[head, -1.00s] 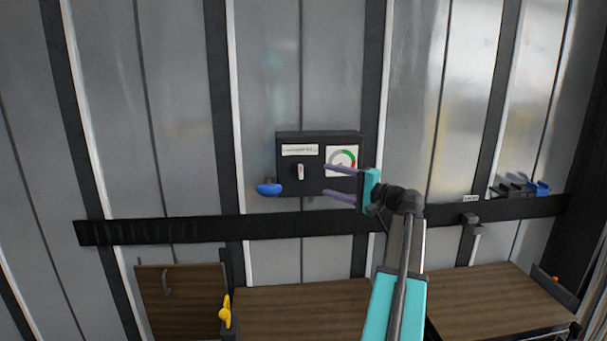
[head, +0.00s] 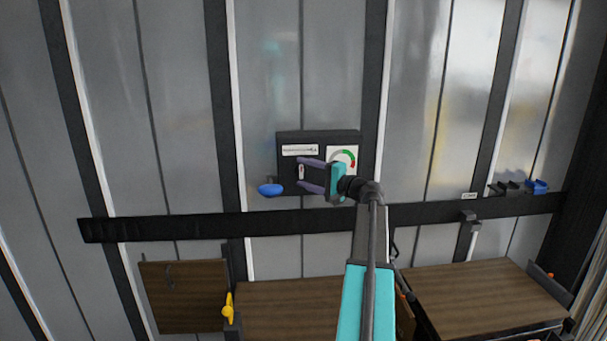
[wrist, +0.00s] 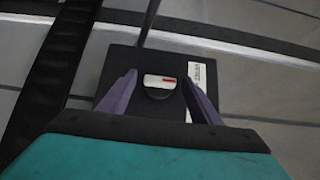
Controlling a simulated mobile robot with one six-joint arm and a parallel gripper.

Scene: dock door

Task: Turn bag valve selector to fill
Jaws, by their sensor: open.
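The selector is a small white lever with a red mark (wrist: 159,81) on a dark round hub. It also shows in the head view (head: 302,172), upright and partly behind my fingers. It sits on a black wall box (head: 289,137) under a white label (head: 300,150), left of a round gauge (head: 343,154) with green and red arcs. My gripper (head: 305,175) is open in front of the box. In the wrist view, its purple fingers (wrist: 158,95) stand on either side of the lever, with gaps visible. Whether the fingertips reach the lever's depth I cannot tell.
A blue knob (head: 270,190) sticks out at the box's lower left. A black rail (head: 180,228) runs along the wall below. Wooden panels (head: 285,305) and a yellow handle (head: 228,308) are lower down. Small black and blue holders (head: 536,187) sit at right.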

